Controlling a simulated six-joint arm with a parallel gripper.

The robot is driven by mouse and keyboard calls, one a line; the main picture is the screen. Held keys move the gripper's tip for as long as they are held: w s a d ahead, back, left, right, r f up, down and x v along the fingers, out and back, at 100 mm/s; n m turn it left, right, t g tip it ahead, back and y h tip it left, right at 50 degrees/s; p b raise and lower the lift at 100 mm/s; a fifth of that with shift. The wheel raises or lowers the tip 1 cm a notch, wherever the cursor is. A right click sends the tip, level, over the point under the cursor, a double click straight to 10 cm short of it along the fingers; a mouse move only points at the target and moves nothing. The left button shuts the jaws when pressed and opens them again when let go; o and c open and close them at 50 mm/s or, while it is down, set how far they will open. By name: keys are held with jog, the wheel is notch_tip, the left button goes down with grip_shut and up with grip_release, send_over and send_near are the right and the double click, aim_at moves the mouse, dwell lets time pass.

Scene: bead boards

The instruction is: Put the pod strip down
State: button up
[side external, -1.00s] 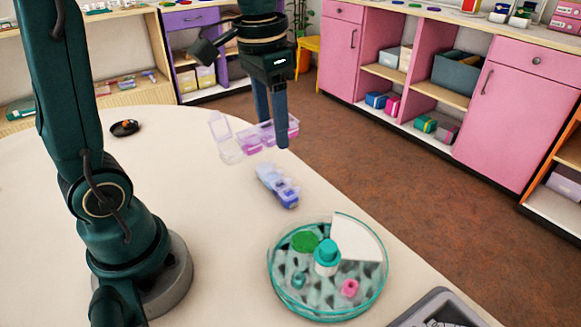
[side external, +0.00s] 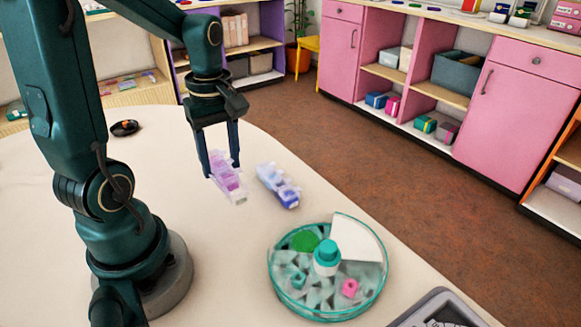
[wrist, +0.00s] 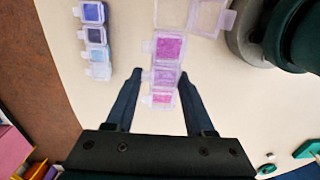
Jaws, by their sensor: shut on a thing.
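The pink and purple pod strip (side external: 229,184) is between the fingers of my gripper (side external: 222,167), which is shut on it. The strip is low over the white table, and I cannot tell whether it touches the top. In the wrist view, my gripper's fingers (wrist: 160,76) lie along both sides of the strip (wrist: 167,48), whose clear pods hold pink and purple beads. A blue pod strip (side external: 278,185) lies on the table just right of it, apart and roughly parallel. The blue strip also shows at the upper left in the wrist view (wrist: 96,36).
A small dark dish (side external: 124,128) lies at the back left. A grey tray (side external: 440,300) is at the lower right. The table's right edge is close by.

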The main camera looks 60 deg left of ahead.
aim_at(227, 205)
jog(key=shift+s+a+f, duration=0.1)
jog(key=shift+a, duration=0.15)
jog(key=shift+f, duration=3.85)
jog(key=shift+f, duration=0.1)
jog(key=o, duration=1.1)
jog(key=shift+o, duration=0.2)
